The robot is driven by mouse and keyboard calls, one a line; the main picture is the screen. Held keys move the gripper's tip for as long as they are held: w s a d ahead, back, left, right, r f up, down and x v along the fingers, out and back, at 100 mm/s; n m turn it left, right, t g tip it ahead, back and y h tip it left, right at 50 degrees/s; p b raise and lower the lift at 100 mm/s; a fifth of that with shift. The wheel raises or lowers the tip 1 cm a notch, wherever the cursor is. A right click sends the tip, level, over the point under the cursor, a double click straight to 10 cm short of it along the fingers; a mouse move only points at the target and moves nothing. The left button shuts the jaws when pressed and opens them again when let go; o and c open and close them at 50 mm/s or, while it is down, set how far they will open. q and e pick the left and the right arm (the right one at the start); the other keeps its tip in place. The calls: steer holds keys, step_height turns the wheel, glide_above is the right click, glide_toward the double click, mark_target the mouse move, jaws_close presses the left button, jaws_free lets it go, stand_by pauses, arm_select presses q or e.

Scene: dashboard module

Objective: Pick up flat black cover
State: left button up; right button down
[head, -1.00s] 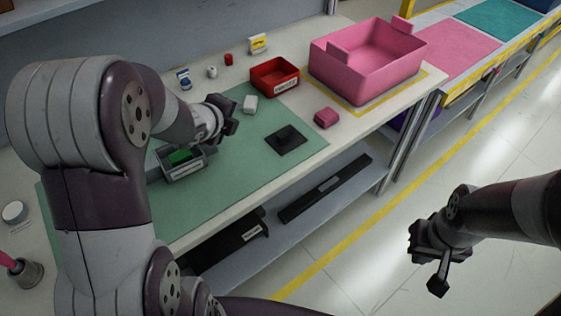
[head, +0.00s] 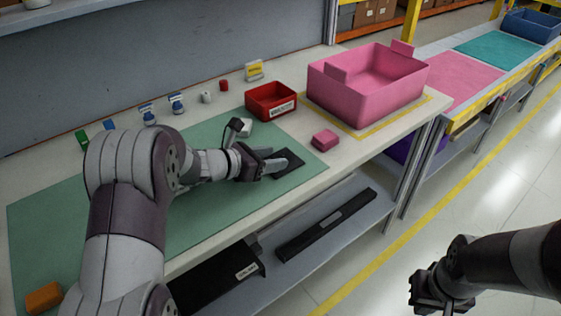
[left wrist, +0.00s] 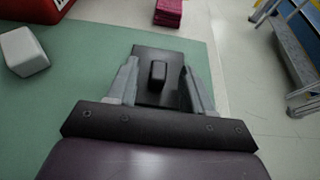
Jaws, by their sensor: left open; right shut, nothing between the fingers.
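The flat black cover (head: 289,161) lies on the green mat (head: 210,212) near the bench's front edge. In the left wrist view the cover (left wrist: 150,56) is a dark plate with a small raised block on top. My left gripper (head: 274,160) is open just over it. In the left wrist view my left gripper's two fingers (left wrist: 158,88) stand on either side of the cover's near part, with the raised block between and a little beyond them. Contact cannot be told. My right gripper (head: 440,298) is shut and empty, out over the floor at the right.
A red bin (head: 271,101), a white block (head: 244,128) and a pink block (head: 325,140) are close by. A large pink tote (head: 367,95) stands behind. Small items line the back. A lower shelf (head: 300,245) holds long dark parts.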

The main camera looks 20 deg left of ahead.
arm_select(q)
steer(key=shift+w+d+f, duration=0.25)
steer(key=shift+w+f, duration=0.1)
steer(key=shift+w, duration=0.1)
steer(key=shift+s+r, duration=0.1)
steer(key=shift+c, duration=1.2)
jaws_close()
